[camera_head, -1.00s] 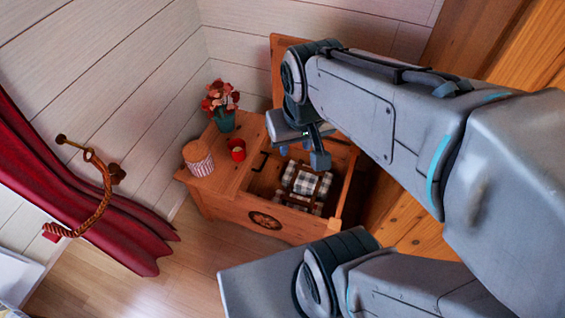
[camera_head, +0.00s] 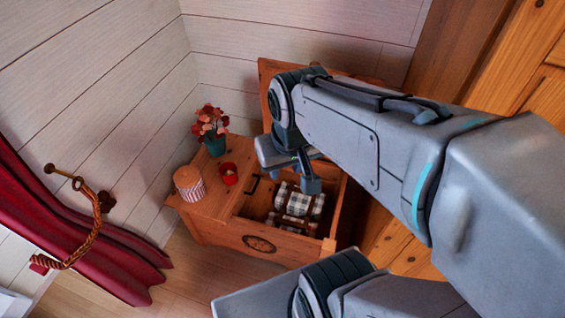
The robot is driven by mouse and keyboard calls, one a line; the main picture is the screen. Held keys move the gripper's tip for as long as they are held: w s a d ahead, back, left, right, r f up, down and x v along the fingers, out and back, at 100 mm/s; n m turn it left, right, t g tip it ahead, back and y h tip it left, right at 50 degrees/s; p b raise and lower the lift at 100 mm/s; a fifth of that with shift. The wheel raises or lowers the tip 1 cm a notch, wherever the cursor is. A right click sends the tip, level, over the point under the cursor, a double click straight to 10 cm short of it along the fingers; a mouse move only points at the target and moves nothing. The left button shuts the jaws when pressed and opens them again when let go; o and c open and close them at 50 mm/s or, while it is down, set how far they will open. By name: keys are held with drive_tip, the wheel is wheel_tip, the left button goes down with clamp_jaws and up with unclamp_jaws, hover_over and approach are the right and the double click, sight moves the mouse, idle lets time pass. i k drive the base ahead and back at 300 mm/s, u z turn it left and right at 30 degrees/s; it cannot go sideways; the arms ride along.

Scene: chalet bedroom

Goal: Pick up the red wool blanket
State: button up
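I cannot make out a clearly red blanket. Black-and-white checked folded cloth (camera_head: 299,203) lies inside the open wooden chest (camera_head: 215,214), with more cloth partly showing below it. My gripper (camera_head: 308,180) hangs over the chest opening, above and close to the checked cloth in the picture. My arm comes in from the right and hides the chest's right and back parts. Only one dark finger shows clearly, and I cannot tell the gap between the fingers or whether anything is between them.
A flower pot (camera_head: 215,146), a red cup (camera_head: 229,174) and a striped jar with a brown lid (camera_head: 189,183) stand on the chest's left top. A red curtain (camera_head: 75,235) hangs left by a rope tieback (camera_head: 98,215). Wooden floor (camera_head: 190,270) is clear in front.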

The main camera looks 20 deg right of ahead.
sight(280, 220)
drive_tip(key=k, duration=0.95)
drive_tip(key=z, duration=0.7)
drive_tip(key=i, duration=0.75)
drive_tip(key=u, duration=0.6)
